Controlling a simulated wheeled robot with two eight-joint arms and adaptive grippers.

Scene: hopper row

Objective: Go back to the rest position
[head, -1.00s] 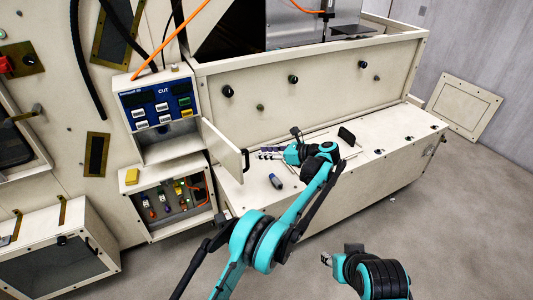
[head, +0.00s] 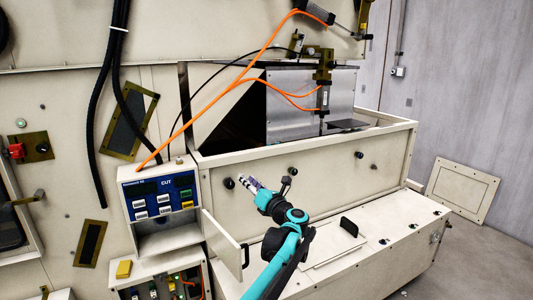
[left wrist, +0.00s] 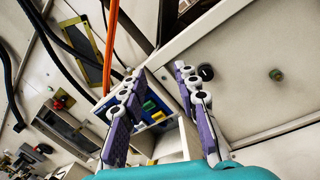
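My left gripper (head: 249,184) is raised in front of the cream hopper wall (head: 325,170), right of the control box. In the left wrist view its two purple-and-grey fingers (left wrist: 160,105) stand apart with nothing between them, so it is open and empty. The teal left arm comes up from the bottom of the head view. My right gripper is outside both current views.
The blue-faced control box (head: 160,195) is left of the gripper. A small open door (head: 222,243) juts out below it. A ledge (head: 400,243) runs along the hopper's foot, with a dark handle (head: 349,226). Orange hoses (head: 222,87) hang above.

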